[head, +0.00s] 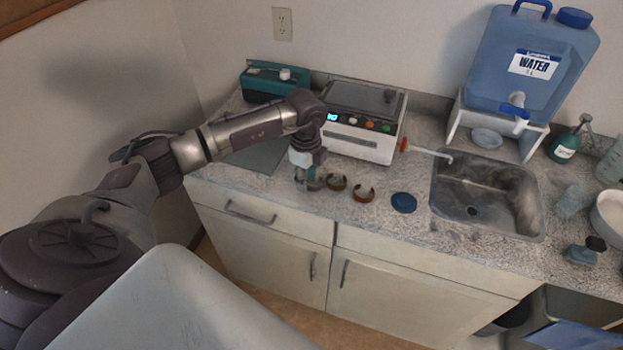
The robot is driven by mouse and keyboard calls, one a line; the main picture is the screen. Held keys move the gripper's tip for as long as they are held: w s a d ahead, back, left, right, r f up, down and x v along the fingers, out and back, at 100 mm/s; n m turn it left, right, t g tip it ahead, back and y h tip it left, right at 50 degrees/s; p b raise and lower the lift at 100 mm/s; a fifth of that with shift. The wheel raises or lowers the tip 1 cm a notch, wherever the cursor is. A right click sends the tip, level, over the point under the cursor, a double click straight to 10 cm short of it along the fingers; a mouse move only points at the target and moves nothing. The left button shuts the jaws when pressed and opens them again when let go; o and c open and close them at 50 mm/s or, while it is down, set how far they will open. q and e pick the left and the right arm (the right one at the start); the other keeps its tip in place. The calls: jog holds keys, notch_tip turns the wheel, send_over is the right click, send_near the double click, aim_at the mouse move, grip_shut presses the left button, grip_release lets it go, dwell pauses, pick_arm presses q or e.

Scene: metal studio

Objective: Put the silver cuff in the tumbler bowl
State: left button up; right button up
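My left gripper (308,184) points down at the counter's front edge, left of two open cuffs. Its fingers are small and blurred here, so I cannot tell whether they are open or shut. A dark brownish cuff (336,182) lies just right of it, and a copper-brown cuff (363,193) lies farther right. I cannot make out a clearly silver cuff; something may be hidden at the fingers. A pale round bowl (609,212), cut off by the right edge, may be the tumbler bowl, but I cannot be sure. My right gripper is not in view.
A white machine (362,146) with buttons stands behind the cuffs; a teal device (274,83) is at the back left. A dark blue disc (403,202) lies left of the sink (487,195). A blue water container (533,60) stands behind the sink. Bottles crowd the right.

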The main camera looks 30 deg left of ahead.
pick_arm(q)
jog(key=shift+f, duration=0.75)
grip_shut()
jog(key=shift+r, duration=0.1)
